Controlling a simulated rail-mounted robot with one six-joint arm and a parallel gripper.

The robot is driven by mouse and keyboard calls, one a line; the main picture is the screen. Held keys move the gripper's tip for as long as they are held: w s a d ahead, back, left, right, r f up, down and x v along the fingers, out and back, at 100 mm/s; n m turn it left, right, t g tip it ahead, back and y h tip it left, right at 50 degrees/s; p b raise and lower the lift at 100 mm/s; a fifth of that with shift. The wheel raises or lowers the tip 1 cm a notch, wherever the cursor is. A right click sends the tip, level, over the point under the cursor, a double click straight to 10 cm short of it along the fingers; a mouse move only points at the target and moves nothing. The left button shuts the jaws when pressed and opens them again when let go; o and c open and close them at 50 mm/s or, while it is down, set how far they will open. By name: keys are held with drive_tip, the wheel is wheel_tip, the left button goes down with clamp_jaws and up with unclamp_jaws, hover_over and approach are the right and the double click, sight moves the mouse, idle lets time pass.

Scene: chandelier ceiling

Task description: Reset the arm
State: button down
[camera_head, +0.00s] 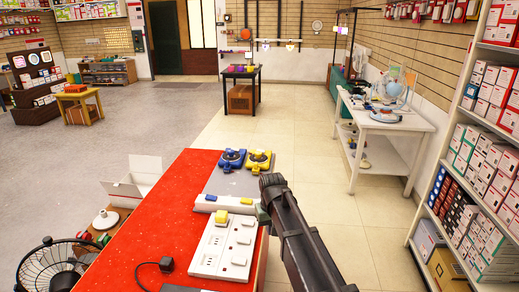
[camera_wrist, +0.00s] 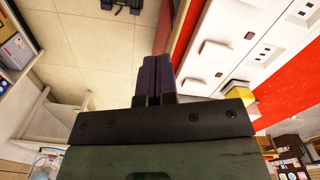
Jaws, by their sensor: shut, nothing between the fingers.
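My gripper (camera_wrist: 153,78) shows in the wrist view with its two dark fingers together and nothing between them. It is over the right edge of the red table, beside the white socket panel (camera_wrist: 262,40). In the head view my dark arm reaches up from the bottom right to the table's edge, and the fingers cannot be made out there. The red table (camera_head: 160,215) carries the long white socket panel (camera_head: 224,246) and a grey board (camera_head: 235,183) with a blue device (camera_head: 231,158) and a yellow device (camera_head: 259,160).
A black plug (camera_head: 166,265) with a cord lies on the red table. A fan (camera_head: 55,265) and an open white box (camera_head: 140,178) stand left of it. A white table (camera_head: 385,125) and stocked shelves (camera_head: 475,160) line the right side. Tiled floor between is clear.

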drive_tip(key=s+d+m, duration=0.1)
drive_tip(key=s+d, duration=0.6)
drive_tip(key=s, duration=0.3)
drive_tip(key=s+d+m, duration=0.2)
drive_tip(key=s+d, duration=0.6)
drive_tip(key=s, duration=0.2)
drive_tip(key=shift+s+d, duration=0.15)
drive_tip(key=shift+s, duration=0.2)
